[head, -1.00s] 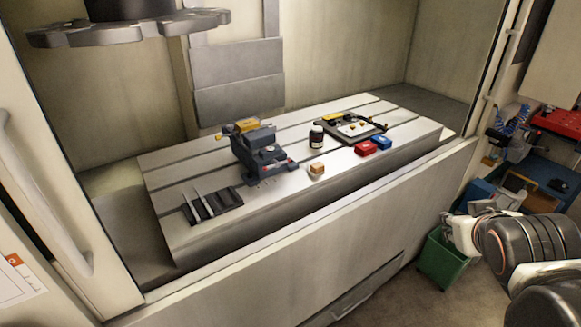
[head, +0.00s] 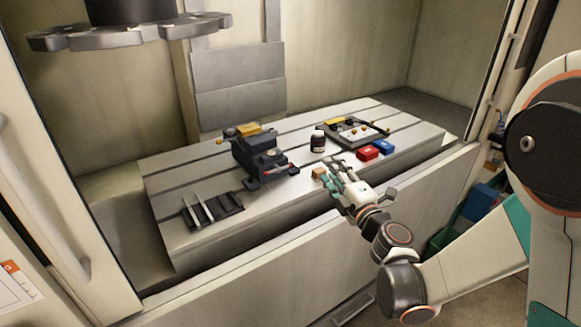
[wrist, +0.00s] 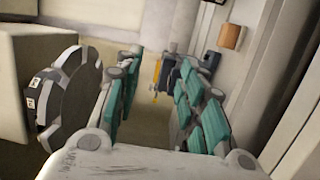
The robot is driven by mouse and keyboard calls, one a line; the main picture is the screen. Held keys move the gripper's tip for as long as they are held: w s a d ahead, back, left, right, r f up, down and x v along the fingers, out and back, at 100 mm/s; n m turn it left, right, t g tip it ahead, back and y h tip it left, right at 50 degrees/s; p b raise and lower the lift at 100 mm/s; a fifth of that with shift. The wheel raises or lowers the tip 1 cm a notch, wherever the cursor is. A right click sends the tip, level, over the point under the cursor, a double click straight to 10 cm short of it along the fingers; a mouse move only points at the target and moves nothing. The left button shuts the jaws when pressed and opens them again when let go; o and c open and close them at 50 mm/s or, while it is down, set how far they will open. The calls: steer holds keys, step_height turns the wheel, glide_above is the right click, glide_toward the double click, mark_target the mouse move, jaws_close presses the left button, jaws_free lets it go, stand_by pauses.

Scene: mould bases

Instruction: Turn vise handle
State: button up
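The dark grey-blue vise (head: 260,155) stands on the slotted machine table with a yellow piece on top. I cannot clearly make out which small bar on it is its handle. My gripper (head: 334,172) is over the table's front edge, to the right of the vise and apart from it, beside the small wooden block. In the wrist view my gripper (wrist: 150,85) is open and empty, with green pads on its fingers. The vise (wrist: 176,74) shows small beyond the fingers, partly hidden by the right one.
The wooden block (head: 318,173) and a dark bottle (head: 318,141) stand right of the vise. A black rack (head: 228,205) lies front left. A tool carousel (head: 110,32) hangs above.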

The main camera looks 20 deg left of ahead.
steer(key=s+a+f+n+g+y, duration=0.2)
steer(key=s+a+f+n+g, duration=0.1)
steer(key=a+f+n, duration=0.3)
steer(key=m+b, duration=0.1)
steer(key=b, duration=0.1)
glide_toward(277, 168)
steer(key=x, duration=0.8)
steer(key=shift+w+f, duration=0.2)
steer(key=shift+f, duration=0.2)
jaws_close()
